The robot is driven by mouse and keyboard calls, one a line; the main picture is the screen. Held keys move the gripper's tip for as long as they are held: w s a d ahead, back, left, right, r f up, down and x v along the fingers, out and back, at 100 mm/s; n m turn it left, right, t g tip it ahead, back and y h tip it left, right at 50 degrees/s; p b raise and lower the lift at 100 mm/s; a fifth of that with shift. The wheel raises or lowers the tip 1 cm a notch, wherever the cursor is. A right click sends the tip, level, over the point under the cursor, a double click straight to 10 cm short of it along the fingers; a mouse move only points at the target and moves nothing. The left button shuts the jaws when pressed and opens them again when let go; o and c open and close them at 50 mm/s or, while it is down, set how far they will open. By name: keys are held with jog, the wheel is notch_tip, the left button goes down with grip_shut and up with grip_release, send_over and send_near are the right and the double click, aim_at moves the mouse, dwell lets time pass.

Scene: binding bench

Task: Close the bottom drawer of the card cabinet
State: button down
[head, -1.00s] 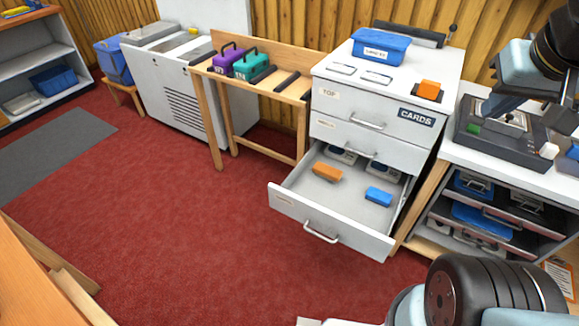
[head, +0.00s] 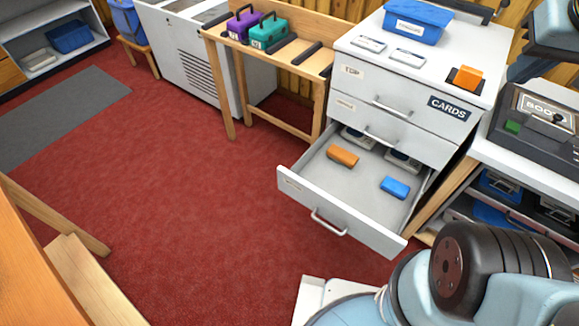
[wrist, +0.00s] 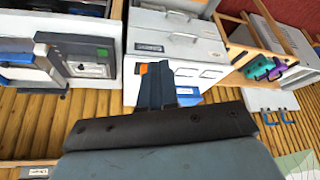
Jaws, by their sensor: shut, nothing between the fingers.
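The white card cabinet (head: 395,85) stands at centre right in the head view. Its bottom drawer (head: 340,213) is pulled well out, with a bar handle (head: 329,222) on its front. Inside lie an orange block (head: 342,155), a blue block (head: 395,187) and grey items at the back. The two drawers above are shut. My gripper (wrist: 158,67) shows in the wrist view, its dark fingers shut and empty. That view is upside down, with the cabinet (wrist: 178,42) beyond the fingers.
A blue bin (head: 418,20) and an orange block (head: 467,77) sit on the cabinet top. A wooden stand (head: 262,97) is to its left, a workbench with a machine (head: 535,115) to its right. Open red carpet (head: 170,190) lies before the drawer. A wooden table (head: 30,260) edges in lower left.

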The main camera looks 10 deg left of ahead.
jog(key=w+a+f+n+g, duration=0.3)
jog(key=w+a+f+n, duration=0.1)
jog(key=w+a, duration=0.15)
jog(key=n+t+h, duration=0.3)
jog(key=n+h, duration=0.7)
jog(key=n, duration=0.6)
send_over(290, 177)
jog(key=s, duration=0.5)
notch_tip(290, 177, down, 34)
jog(key=s+a+f+n+t+y, duration=0.25)
jog(key=s+f+n+t, duration=0.3)
jog(key=f, duration=0.35)
jog(key=s+a+f+n+t+y, duration=0.1)
jog(key=s+a+f+n+t, duration=0.4)
jog(key=f, duration=0.3)
jog(key=shift+n+t+h, duration=0.25)
jog(key=shift+n+t, duration=0.1)
jog(key=x, duration=0.9)
jog(key=d+x, duration=0.1)
jog(key=x, duration=0.4)
jog(key=shift+s+f, duration=0.15)
jog(key=shift+s, duration=0.1)
